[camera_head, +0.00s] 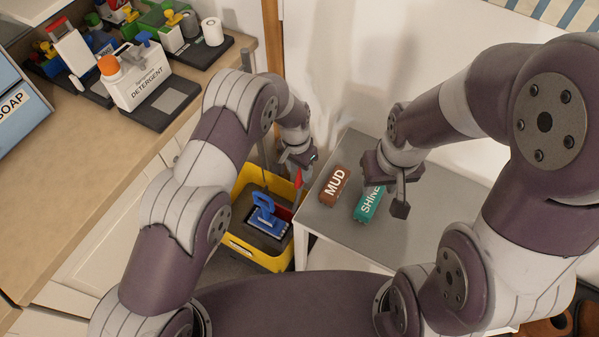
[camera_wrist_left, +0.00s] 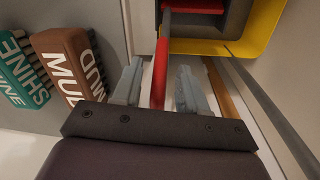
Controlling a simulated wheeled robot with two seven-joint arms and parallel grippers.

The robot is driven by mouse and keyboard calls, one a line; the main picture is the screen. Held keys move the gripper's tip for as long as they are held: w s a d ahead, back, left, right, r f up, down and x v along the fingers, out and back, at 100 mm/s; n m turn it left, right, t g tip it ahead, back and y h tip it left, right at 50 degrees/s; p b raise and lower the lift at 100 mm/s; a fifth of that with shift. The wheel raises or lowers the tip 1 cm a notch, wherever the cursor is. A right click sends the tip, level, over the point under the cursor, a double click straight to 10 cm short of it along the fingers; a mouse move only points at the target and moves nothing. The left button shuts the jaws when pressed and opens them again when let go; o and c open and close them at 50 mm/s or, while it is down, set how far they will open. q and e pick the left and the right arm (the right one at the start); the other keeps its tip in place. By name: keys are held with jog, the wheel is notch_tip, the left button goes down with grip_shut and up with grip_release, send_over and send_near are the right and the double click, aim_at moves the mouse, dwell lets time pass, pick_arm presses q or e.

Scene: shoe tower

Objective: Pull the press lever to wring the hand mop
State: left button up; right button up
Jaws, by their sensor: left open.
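The yellow bucket (camera_head: 239,247) stands on the floor between the counter and the grey table. A blue-handled piece (camera_head: 264,212) with a dark base sits in it. The red press lever (camera_head: 298,181) rises at the bucket's right side, beneath my left gripper (camera_head: 297,160). In the left wrist view, the red lever (camera_wrist_left: 161,62) runs up between the two fingers of my open left gripper (camera_wrist_left: 158,88), with a gap on the right-hand side. My right gripper (camera_head: 392,190) hangs over the table beside the teal SHINE block (camera_head: 367,204); its finger gap is unclear.
A brown MUD block (camera_head: 335,185) lies on the grey table (camera_head: 335,222), near its left edge. The counter (camera_head: 75,185) at left holds a detergent box (camera_head: 140,83) and several other items. A grey rod (camera_wrist_left: 272,112) passes right of my left fingers.

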aim_at(297, 187)
pick_arm(q)
jog(key=shift+s+d+f, duration=0.1)
jog(key=shift+f, duration=1.35)
grip_shut()
jog(key=shift+s, duration=0.15)
jog(key=shift+s+a+r+t+h+b, duration=0.1)
jog(key=shift+s+a+t+h+b, duration=0.3)
jog(key=shift+s+a, duration=0.45)
jog(key=s+b, duration=0.1)
jog(key=b, duration=0.1)
jog(key=s+a+t+b, duration=0.1)
jog(key=b, duration=0.2)
jog(key=s+r+b, duration=0.1)
jog(key=b, duration=0.2)
jog(key=shift+a+h, duration=0.3)
jog(key=shift+a, duration=0.05)
